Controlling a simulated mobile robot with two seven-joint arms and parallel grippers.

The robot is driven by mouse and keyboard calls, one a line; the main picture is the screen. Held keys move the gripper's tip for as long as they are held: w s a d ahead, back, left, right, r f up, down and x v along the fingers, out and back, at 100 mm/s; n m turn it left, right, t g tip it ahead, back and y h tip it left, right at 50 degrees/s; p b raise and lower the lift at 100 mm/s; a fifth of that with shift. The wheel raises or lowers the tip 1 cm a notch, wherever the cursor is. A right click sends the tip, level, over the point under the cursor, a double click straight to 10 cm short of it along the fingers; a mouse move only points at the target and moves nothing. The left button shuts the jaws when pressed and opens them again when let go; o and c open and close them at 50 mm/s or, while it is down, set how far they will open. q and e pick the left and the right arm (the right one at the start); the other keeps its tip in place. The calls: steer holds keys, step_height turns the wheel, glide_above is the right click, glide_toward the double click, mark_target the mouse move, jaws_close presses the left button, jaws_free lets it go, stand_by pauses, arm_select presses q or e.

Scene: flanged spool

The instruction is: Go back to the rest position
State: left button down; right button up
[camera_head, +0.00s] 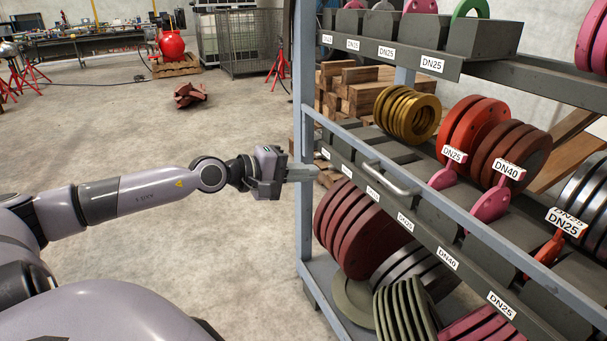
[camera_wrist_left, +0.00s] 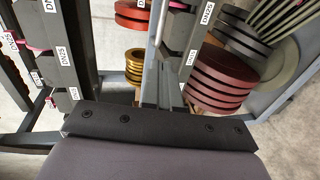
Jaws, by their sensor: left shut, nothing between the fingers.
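My left arm comes in from the left in the head view. Its gripper (camera_head: 303,172) is shut and empty, with the fingers pointing right toward the blue-grey post (camera_head: 306,110) of the rack. The fingertips overlap the post's edge in the picture; I cannot tell whether they touch it. In the left wrist view the dark gripper mount fills the bottom, and rack shelves with flanges show beyond it. My right gripper is not in view.
The rack holds gold rings (camera_head: 408,113), red flanges (camera_head: 472,130) and dark red discs (camera_head: 355,225). A metal handle (camera_head: 390,178) sticks out from its middle shelf. Wooden beams (camera_head: 365,90) lie behind.

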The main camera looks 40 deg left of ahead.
arm_select(q)
steer(key=shift+s, duration=0.15)
steer(key=s+d+f+n+y+p, duration=0.1)
steer(key=s+d+f+n, duration=0.3)
steer(key=n, duration=0.6)
steer(key=s+f+n+t+y+p, duration=0.1)
steer(key=s+f+n, duration=0.1)
steer(key=f+n, duration=0.7)
steer(key=s+d+f+n+y+p, duration=0.1)
steer(key=s+d+f+n, duration=0.15)
steer(key=n, duration=0.95)
steer(key=s+d+f+n+g+p, duration=0.1)
steer(key=s+d+f+n, duration=0.5)
steer(key=n, duration=0.6)
steer(key=s+d+f+n+g+p, duration=0.1)
steer(key=s+d+f+n+g, duration=0.2)
steer(key=n, duration=1)
steer(key=s+d+f, duration=0.3)
steer(key=d, duration=0.1)
steer(key=shift+d+g, duration=0.3)
steer(key=shift+d, duration=0.05)
